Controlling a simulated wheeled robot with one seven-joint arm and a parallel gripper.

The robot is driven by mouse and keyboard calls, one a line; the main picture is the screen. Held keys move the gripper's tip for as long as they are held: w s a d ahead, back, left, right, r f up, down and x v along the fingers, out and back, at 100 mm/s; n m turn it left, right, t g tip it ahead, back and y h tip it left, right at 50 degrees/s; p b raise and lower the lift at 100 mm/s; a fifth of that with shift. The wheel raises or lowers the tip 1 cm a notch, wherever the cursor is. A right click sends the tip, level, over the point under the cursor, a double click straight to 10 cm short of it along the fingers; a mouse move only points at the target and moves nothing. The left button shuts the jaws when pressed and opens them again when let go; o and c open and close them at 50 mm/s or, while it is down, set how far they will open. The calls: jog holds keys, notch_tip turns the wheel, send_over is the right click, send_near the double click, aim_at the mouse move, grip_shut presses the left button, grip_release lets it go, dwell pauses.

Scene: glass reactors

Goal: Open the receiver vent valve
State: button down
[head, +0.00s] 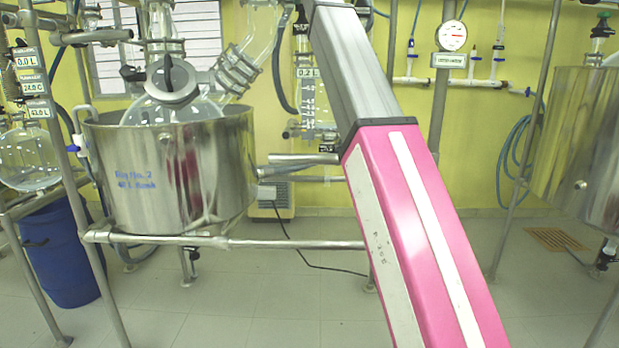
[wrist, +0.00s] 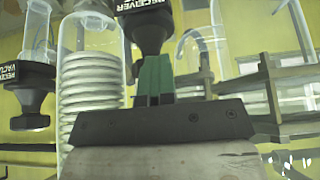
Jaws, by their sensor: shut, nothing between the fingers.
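A second black knob (wrist: 28,95), labelled "RECEIVER VACU…", is at the left, apart from the fingers. The graduated glass receiver (head: 318,98) stands just left of my arm.
A glass coil condenser (wrist: 92,85) stands close behind the fingers at left. Metal rails (wrist: 270,85) run at right. In the head view, a steel bath (head: 190,175) with a glass flask is at left, a pressure gauge (head: 452,36) at right. The floor between is mostly clear.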

jog(key=shift+s+d+f, duration=0.15)
jog(key=shift+d+f, duration=0.2)
jog(key=shift+f, duration=0.05)
jog(key=shift+s+d, duration=0.1)
jog(key=shift+d, duration=0.55)
jog(key=shift+d, duration=0.3)
jog(key=shift+w+d+r, duration=0.15)
jog(key=shift+w+d, duration=0.15)
jog(key=shift+d, duration=0.15)
jog(key=shift+w+a+r, duration=0.1)
jog(key=shift+r, duration=0.05)
jog(key=shift+s+r, duration=0.1)
jog(key=shift+s, duration=0.2)
jog(key=shift+s+r, duration=0.15)
jog(key=shift+r, duration=2.75)
